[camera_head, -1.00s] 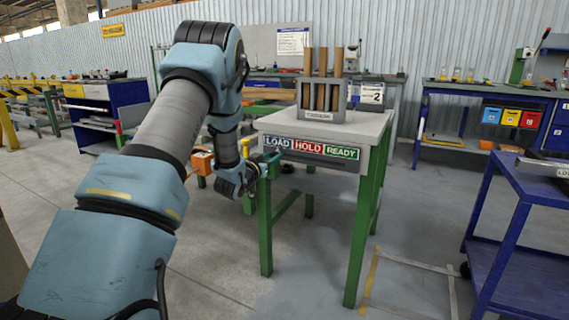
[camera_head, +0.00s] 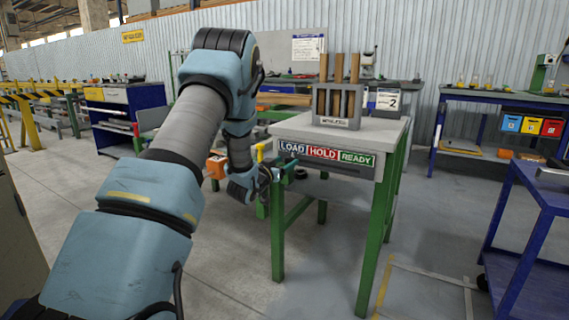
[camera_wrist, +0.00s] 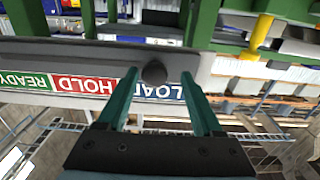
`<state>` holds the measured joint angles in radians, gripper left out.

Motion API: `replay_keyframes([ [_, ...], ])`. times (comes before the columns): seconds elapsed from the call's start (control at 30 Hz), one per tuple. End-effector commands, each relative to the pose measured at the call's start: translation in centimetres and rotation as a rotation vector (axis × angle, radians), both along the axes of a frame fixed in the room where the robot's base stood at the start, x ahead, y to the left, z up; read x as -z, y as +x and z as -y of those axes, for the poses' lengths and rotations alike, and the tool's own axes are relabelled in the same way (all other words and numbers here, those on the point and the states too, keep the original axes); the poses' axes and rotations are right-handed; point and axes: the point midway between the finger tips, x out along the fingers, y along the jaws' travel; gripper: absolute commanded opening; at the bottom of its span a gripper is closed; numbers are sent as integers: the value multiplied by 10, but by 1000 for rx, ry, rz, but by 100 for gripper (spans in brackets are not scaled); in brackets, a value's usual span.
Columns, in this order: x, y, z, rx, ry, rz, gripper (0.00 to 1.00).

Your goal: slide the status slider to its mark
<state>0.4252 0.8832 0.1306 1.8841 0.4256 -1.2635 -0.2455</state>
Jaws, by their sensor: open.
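The status strip (camera_head: 325,155) on the table's front edge carries a blue LOAD, a red HOLD and a green READY field, left to right. In the wrist view the strip (camera_wrist: 86,85) appears upside down. A dark round slider knob (camera_wrist: 154,72) stands on the grey rail (camera_wrist: 60,50) beside the LOAD field. My gripper (camera_wrist: 160,80) is open, its green fingers on either side of the knob with gaps showing; contact is not visible. In the head view my gripper (camera_head: 284,173) is at the strip's LOAD end, and the knob cannot be made out.
A blue cart (camera_head: 535,190) stands at the right. Floor in front of the table is clear.

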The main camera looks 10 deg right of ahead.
Motion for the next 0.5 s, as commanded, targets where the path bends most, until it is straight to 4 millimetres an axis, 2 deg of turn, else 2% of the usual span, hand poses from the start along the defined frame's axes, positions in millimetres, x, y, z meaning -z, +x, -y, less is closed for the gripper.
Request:
replay_keyframes([
  [0.17,0,-14,-14,-2,0,-1,68],
  [0.5,0,-61,-59,-3,0,-1,68],
])
